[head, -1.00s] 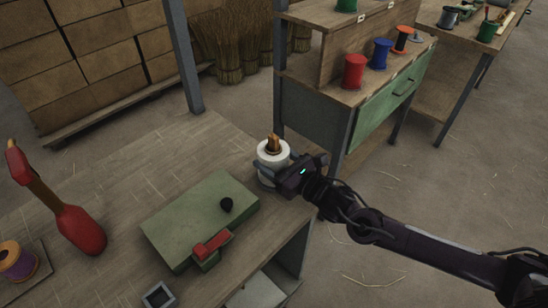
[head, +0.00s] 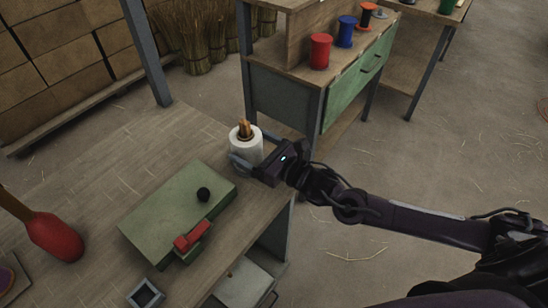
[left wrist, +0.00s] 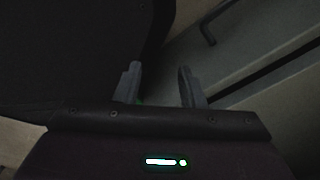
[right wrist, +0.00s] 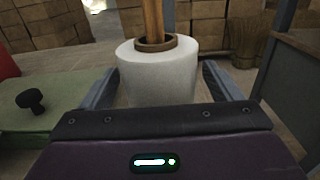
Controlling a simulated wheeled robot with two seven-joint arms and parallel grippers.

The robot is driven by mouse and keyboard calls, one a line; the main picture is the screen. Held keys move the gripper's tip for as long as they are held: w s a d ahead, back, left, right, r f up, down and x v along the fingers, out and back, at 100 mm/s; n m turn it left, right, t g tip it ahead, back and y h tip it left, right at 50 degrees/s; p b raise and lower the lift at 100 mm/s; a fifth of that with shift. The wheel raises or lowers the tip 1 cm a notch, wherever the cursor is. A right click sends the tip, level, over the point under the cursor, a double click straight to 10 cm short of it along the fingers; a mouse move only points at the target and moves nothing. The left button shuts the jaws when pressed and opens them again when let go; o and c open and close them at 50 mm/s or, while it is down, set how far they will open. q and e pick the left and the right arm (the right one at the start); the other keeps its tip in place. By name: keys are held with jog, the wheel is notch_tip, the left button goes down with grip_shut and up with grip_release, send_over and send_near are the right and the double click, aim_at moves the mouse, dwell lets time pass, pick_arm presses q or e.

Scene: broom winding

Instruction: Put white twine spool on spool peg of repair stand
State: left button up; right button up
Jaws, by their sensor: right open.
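The white twine spool (head: 246,151) stands upright near the bench's right edge. A brown wooden peg (right wrist: 153,20) rises through its core, inside a brown collar, in the right wrist view. My right gripper (head: 252,156) is open, with one finger on each side of the white spool (right wrist: 157,75). The spool's base is hidden behind the gripper. My left gripper (left wrist: 158,85) shows only in the left wrist view. Its fingers are apart with nothing between them.
A green block (head: 165,215) with a black knob (head: 203,194) and red clamp (head: 192,237) lies beside the spool. Red (head: 320,51) and blue (head: 346,31) spools stand on the back cabinet. Open floor lies right.

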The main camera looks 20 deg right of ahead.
jog(key=v, duration=1)
jog(key=shift+b, duration=0.35)
jog(key=shift+s, duration=0.1)
